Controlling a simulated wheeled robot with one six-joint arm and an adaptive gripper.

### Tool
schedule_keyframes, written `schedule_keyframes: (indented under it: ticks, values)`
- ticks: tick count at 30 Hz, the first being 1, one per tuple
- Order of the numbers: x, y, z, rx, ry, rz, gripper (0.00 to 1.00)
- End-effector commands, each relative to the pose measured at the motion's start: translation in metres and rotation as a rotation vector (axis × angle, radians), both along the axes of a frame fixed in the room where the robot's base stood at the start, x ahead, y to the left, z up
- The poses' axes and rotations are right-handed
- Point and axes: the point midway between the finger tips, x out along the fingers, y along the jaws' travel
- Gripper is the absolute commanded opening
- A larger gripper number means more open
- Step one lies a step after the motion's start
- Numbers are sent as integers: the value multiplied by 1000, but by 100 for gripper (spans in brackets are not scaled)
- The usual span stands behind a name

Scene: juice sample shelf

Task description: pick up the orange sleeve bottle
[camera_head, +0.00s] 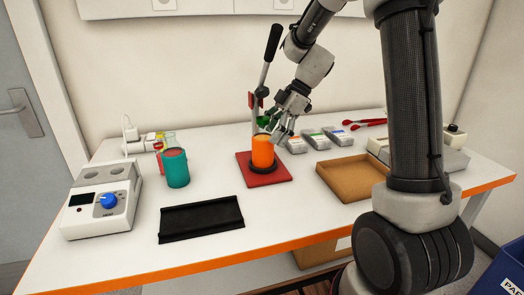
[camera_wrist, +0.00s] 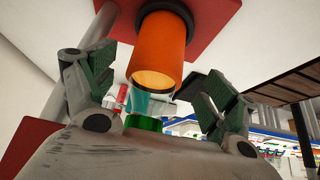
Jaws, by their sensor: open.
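The orange sleeve bottle (camera_head: 263,152) stands upright on the red base plate (camera_head: 285,176) of a lever press, with a dark ring around its foot.
The press lever (camera_head: 269,55) rises just behind the bottle. A teal-sleeved cup (camera_head: 176,168) stands to the left, beside a device with a blue knob (camera_head: 98,210). A black tray (camera_head: 201,219) lies in front, a brown tray (camera_head: 350,177) right. Small grey boxes (camera_head: 316,139) stand behind.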

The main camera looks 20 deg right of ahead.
Motion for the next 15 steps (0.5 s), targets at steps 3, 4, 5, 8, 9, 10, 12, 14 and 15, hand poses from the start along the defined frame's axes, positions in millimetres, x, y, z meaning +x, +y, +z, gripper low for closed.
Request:
schedule_keyframes:
  ticks: [3,4,5,8,9,10,12,14,15]
  values:
    - [4,8,-19,-1,4,0,86]
    - [4,11,-22,0,2,0,86]
    - [4,13,-25,0,2,0,86]
    - [4,17,-32,-1,1,0,86]
    - [4,18,-34,-1,1,0,86]
    - [4,18,-34,-1,1,-1,86]
    - [4,18,-34,-1,1,-1,86]
    - [4,18,-34,-1,1,-2,86]
    - [4,18,-34,-1,1,-2,86]
